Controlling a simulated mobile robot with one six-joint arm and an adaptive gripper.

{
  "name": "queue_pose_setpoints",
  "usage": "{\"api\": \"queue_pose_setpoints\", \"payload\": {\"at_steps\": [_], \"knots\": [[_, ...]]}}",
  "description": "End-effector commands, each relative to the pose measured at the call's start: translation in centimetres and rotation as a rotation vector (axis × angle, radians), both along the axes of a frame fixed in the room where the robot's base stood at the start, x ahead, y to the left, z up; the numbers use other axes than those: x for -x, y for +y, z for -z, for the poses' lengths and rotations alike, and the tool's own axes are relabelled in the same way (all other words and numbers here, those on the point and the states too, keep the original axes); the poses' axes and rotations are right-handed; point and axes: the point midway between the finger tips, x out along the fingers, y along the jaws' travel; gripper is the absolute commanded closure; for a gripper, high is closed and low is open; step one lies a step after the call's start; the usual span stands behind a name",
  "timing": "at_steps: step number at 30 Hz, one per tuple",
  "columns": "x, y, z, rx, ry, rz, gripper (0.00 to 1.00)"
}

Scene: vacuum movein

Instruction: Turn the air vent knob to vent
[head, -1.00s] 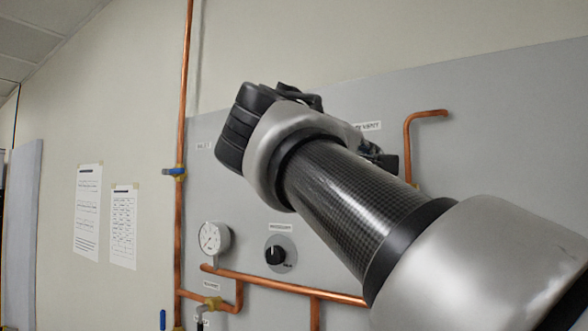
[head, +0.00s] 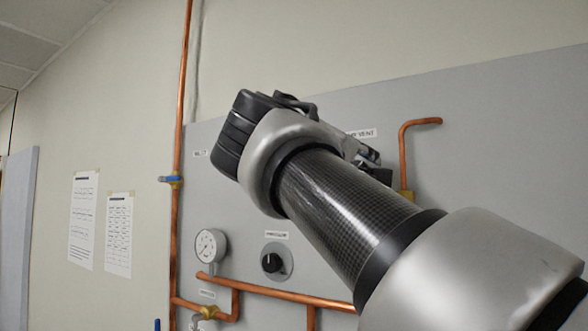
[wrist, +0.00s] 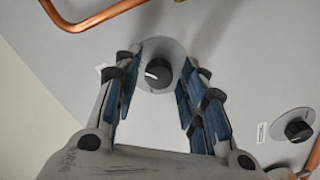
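The vent knob (wrist: 158,74) is a black round knob on a grey disc in the wrist view. A pale mark on its face points to the left of that picture. My gripper (wrist: 161,68) is open, with one blue-padded finger on each side of the knob. Gaps show between the pads and the knob; I cannot tell how deep the fingertips reach. In the head view my arm hides this knob. There, a label ending in "VENT" (head: 362,133) shows above my partly visible gripper (head: 372,160).
A second black knob (head: 272,262) is lower left on the grey panel; it also shows in the wrist view (wrist: 297,130). A gauge (head: 209,245) is beside it. Copper pipes (head: 405,155) run close to the vent knob and along the panel's lower part (head: 270,291).

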Motion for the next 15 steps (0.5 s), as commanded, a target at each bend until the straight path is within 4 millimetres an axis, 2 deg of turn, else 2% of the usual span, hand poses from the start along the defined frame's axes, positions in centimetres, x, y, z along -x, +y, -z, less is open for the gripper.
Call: {"api": "queue_pose_setpoints", "payload": {"at_steps": [11,15], "knots": [[0.08,0.06,-0.14,0.002,-0.003,-0.001,0.54],[0.98,0.84,-0.17,0.002,-0.003,-0.005,0.54]]}}
